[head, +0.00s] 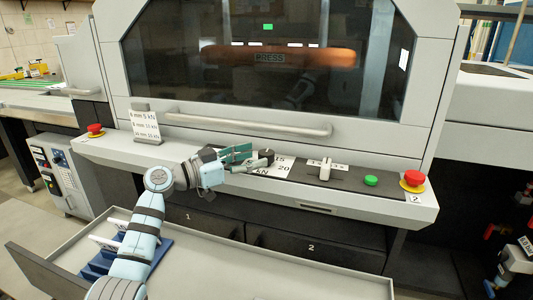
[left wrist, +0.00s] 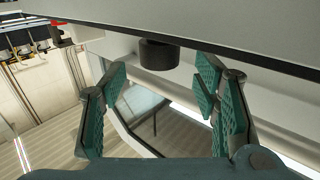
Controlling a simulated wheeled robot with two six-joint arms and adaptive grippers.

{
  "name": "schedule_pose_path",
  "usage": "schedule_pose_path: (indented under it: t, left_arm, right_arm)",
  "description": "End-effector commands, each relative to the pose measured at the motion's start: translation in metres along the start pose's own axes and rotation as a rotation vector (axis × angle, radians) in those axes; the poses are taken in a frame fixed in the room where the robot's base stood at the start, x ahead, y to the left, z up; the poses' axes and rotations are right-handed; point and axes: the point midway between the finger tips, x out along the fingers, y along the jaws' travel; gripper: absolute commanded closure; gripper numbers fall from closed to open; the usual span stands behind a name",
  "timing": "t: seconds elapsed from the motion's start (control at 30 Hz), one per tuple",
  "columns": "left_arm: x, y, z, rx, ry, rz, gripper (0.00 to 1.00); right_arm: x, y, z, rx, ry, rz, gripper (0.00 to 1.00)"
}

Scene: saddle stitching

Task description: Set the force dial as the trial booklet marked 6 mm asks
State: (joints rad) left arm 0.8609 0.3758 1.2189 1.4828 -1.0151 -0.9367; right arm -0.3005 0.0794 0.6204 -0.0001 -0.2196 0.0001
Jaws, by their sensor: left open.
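The force dial (head: 267,154) is a dark knob on the press's front ledge. Its plate (head: 283,166) shows 15, 20 and kN; the rest of the scale and the dial's setting are hidden or too small to read. My left gripper (head: 240,158) is open right beside the dial. In the left wrist view, a dark round knob (left wrist: 159,53) lies ahead between the spread fingers (left wrist: 162,82), with gaps on both sides. A card (head: 146,126) lists mm and kN values too small to read surely. White booklets (head: 103,243) stand in a blue rack (head: 97,270). My right gripper is out of view.
Right of the dial are a lever switch (head: 325,169), a green button (head: 371,181) and a red emergency stop (head: 413,179). Another red stop (head: 95,130) is at the ledge's left end. A long handle (head: 250,126) runs above the ledge. The grey tray (head: 290,280) is bare at right.

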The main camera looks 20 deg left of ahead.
Motion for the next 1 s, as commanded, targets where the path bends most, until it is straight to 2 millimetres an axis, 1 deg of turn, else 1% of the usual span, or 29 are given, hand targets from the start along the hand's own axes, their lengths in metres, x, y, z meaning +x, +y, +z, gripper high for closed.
schedule_pose_path:
  t: [0.03, 0.1, 0.23, 0.33, 0.57, 0.67, 0.7, 0.87, 0.9, 1.0]
  left_arm:
    - [0.012, 0.000, -0.001, -0.002, 0.003, 0.002, 0.45]
    - [0.026, 0.001, 0.000, -0.001, 0.000, 0.002, 0.45]
    - [0.044, 0.000, 0.001, -0.001, 0.000, 0.001, 0.45]
    - [0.049, 0.000, 0.001, 0.001, -0.001, 0.001, 0.45]
    - [0.050, 0.000, 0.001, 0.002, -0.001, 0.001, 0.45]
    - [0.050, 0.000, 0.001, 0.002, -0.001, 0.001, 0.59]
    - [0.050, 0.000, 0.001, 0.002, -0.001, 0.001, 0.65]
    - [0.050, 0.000, 0.001, 0.001, -0.001, 0.001, 0.91]
    - [0.050, 0.000, 0.001, 0.001, -0.001, 0.001, 0.94]
    - [0.050, 0.000, 0.001, 0.001, -0.002, -0.001, 0.94]
  right_arm:
    - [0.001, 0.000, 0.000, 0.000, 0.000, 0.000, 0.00]
    - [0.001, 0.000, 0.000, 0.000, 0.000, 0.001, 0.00]
    - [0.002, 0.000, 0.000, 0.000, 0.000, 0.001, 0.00]
    - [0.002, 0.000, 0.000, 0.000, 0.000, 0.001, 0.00]
    - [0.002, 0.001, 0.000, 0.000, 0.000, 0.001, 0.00]
    - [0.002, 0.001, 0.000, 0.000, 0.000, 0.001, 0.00]
    - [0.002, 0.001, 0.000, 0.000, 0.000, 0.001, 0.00]
    - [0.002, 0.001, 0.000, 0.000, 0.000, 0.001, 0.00]
    - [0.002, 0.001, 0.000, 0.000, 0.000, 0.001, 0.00]
    - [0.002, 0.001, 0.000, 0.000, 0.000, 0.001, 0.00]
